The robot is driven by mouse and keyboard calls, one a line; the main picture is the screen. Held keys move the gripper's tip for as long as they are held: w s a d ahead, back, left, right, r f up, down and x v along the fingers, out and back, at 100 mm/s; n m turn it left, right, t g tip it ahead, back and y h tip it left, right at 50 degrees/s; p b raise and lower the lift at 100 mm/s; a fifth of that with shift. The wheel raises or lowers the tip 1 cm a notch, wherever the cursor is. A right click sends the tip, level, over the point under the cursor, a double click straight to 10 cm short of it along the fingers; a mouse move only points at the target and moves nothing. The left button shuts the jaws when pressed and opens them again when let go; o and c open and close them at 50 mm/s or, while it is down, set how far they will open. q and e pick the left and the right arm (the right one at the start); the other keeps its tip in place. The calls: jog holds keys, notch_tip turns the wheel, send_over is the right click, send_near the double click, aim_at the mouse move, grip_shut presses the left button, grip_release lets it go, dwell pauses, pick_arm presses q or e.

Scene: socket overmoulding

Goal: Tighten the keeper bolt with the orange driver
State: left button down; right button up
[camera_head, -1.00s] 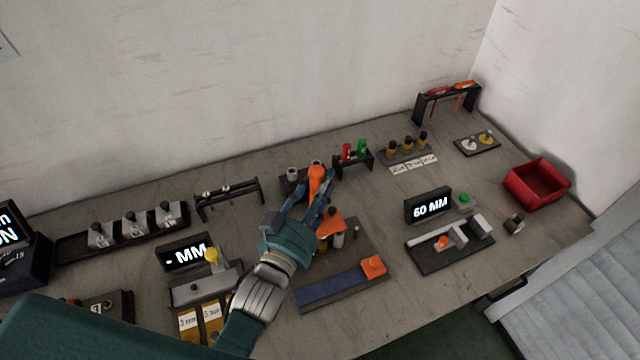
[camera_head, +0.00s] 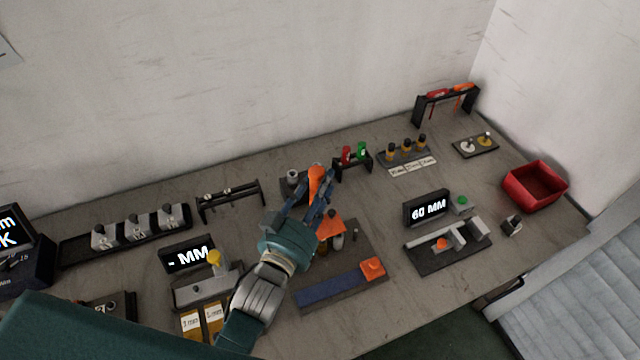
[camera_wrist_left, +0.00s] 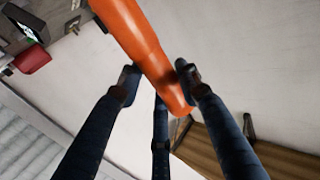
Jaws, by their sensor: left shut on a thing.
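My left gripper (camera_head: 310,196) is shut on an orange handle, which I take for the orange driver (camera_head: 317,178). In the left wrist view the handle (camera_wrist_left: 145,45) lies slanted between the dark fingers (camera_wrist_left: 158,88), and its working end is not clear. The gripper is above the back of a fixture (camera_head: 349,284) with an orange plate (camera_head: 333,224), a blue strip and an orange block (camera_head: 372,267). I cannot pick out the keeper bolt; the hand and fingers cover part of the fixture. My right gripper is not in view.
A small stand (camera_head: 367,168) with red and green handles is just right of the fingers. A gauge reading 60 MM (camera_head: 428,208) stands to the right, a "- MM" display (camera_head: 187,254) to the left. A red bin (camera_head: 535,190) is at the right. A screen (camera_head: 12,228) is at the left edge.

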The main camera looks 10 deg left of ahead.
aim_at(318, 179)
pick_arm(q)
jog(key=shift+r+p, duration=1.4)
jog(key=shift+r, duration=0.55)
